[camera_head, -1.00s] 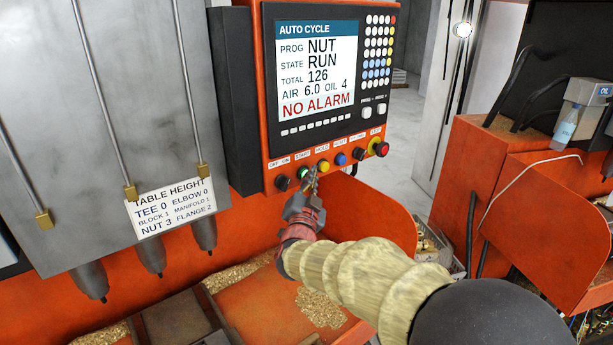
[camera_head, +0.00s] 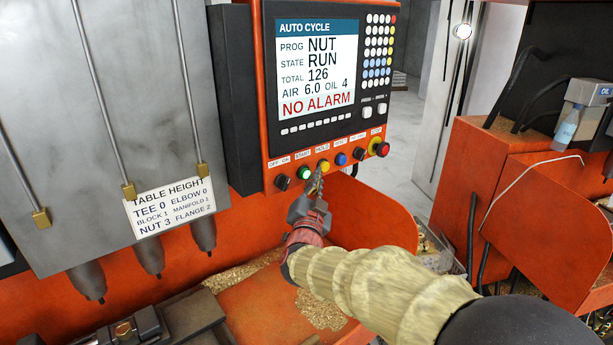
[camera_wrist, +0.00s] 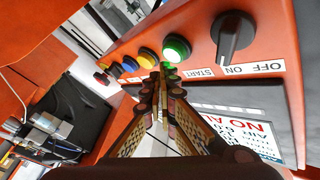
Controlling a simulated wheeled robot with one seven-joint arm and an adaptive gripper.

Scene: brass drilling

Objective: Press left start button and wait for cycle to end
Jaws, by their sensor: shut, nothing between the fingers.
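The control panel (camera_head: 328,150) has a row of buttons below its screen. The green START button (camera_head: 304,173) is lit; it also glows in the wrist view (camera_wrist: 176,48). The screen (camera_head: 316,70) reads AUTO CYCLE, PROG NUT, STATE RUN, TOTAL 126, NO ALARM. My gripper (camera_head: 318,176) is shut and empty, its tips just below and right of the green button, near the yellow HOLD button (camera_head: 323,166). In the wrist view the closed fingers (camera_wrist: 160,75) point toward the row, close to the green button. I cannot tell whether they touch the panel.
A black OFF/ON knob (camera_head: 282,182) sits left of the green button. Blue RESET (camera_head: 341,159) and red STOP (camera_head: 382,149) buttons lie to the right. Drill spindles (camera_head: 150,258) hang at left above a chip-strewn bed. An orange guard (camera_head: 375,215) stands under the panel.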

